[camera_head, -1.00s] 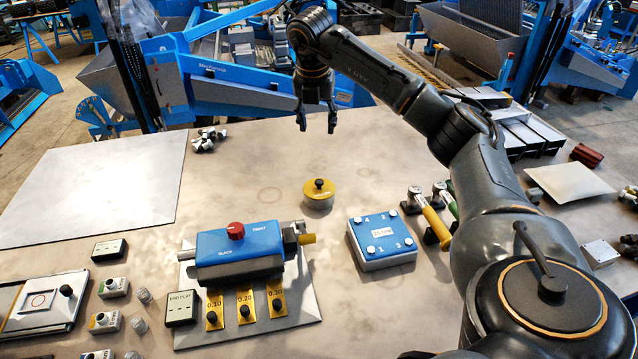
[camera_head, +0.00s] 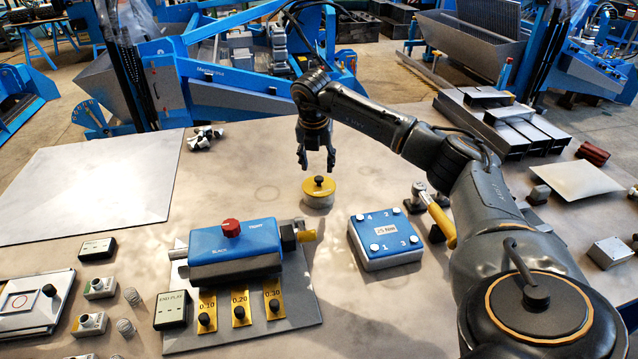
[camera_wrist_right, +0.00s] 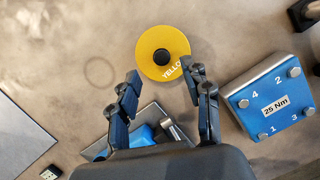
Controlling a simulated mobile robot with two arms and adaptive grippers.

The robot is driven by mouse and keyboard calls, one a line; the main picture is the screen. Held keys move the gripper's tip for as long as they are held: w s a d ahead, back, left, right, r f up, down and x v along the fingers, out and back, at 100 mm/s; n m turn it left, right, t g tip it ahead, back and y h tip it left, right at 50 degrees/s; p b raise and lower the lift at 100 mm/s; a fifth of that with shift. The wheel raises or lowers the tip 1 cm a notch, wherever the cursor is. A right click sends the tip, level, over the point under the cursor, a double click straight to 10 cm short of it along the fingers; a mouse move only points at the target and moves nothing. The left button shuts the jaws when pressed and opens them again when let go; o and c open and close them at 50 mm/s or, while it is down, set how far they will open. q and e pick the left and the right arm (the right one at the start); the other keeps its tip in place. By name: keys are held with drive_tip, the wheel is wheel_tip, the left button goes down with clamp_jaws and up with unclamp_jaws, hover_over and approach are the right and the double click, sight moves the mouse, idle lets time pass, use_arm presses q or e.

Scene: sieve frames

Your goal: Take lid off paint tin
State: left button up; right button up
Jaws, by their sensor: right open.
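The paint tin (camera_head: 319,201) stands upright on the table, a short round can. Its yellow lid (camera_head: 308,188) with a black knob on top sits on it. In the right wrist view the lid (camera_wrist_right: 151,62) is seen from above, with part of a word on it, just beyond the fingertips. My right gripper (camera_head: 316,167) points down, open and empty, just above the knob and apart from it as far as I can see. Its two fingers also show in the right wrist view (camera_wrist_right: 163,84). My left gripper is not in view.
A blue box with a red knob (camera_head: 236,250) stands in front of the tin, left of centre. A blue-topped block (camera_head: 385,238) marked 25 Nm is to the right. A yellow-handled tool (camera_head: 441,222) stands beside it. The table left of the tin is clear up to a pale sheet (camera_head: 90,185).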

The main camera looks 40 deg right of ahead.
sight(319, 178)
drive_tip(key=p+x, duration=0.2)
drive_tip(key=x, duration=0.3)
drive_tip(key=shift+s+f, duration=0.1)
drive_tip(key=shift+f, duration=0.15)
drive_tip(key=shift+d+f, duration=0.1)
drive_tip(key=shift+f, duration=0.15)
clamp_jaws()
